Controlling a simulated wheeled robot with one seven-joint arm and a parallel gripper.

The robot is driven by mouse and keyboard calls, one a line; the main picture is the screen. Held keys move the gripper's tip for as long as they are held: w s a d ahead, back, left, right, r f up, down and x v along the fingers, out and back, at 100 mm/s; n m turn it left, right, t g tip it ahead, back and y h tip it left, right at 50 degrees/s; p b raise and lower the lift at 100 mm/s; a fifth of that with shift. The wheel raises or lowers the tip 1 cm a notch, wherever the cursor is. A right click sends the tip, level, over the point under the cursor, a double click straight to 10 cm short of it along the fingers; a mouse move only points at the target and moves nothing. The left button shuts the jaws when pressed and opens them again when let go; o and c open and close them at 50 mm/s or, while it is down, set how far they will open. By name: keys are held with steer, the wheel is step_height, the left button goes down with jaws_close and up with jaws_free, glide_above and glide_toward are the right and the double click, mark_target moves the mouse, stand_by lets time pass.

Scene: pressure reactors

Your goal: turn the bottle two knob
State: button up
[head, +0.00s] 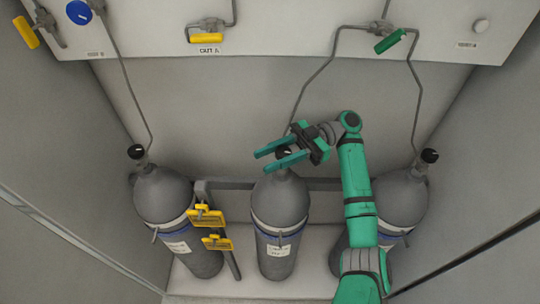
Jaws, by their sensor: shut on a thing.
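Three grey gas bottles stand in a row. The middle bottle (279,205), second from either side, has a black knob (284,151) with a white mark on top. My gripper (267,159) comes in from the right with its two green fingers on either side of this knob, shut on it. The fingertips reach past the knob to the left. The fingers and gripper body hide part of the knob and the bottle's neck.
The left bottle (163,195) and right bottle (400,197) have black knobs too. Yellow clamps (208,217) stand between the left and middle bottles. Thin pipes run up to a panel (290,38) with yellow and green valve handles. My arm passes before the right bottle.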

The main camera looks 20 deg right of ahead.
steer(key=shift+s+d+n+g+h, duration=0.1)
steer(key=shift+s+n+g+h, duration=0.15)
steer(key=shift+n+g, duration=0.45)
steer(key=shift+s+n+g+h, duration=0.1)
steer(key=shift+n+g+h, duration=0.25)
steer(key=shift+g, duration=0.55)
steer(key=shift+s+n+g+h, duration=0.1)
steer(key=shift+n+g+h, duration=0.2)
steer(key=shift+n+g, duration=0.35)
steer(key=shift+s, duration=0.1)
steer(key=o, duration=1.1)
steer(key=shift+c, duration=0.2)
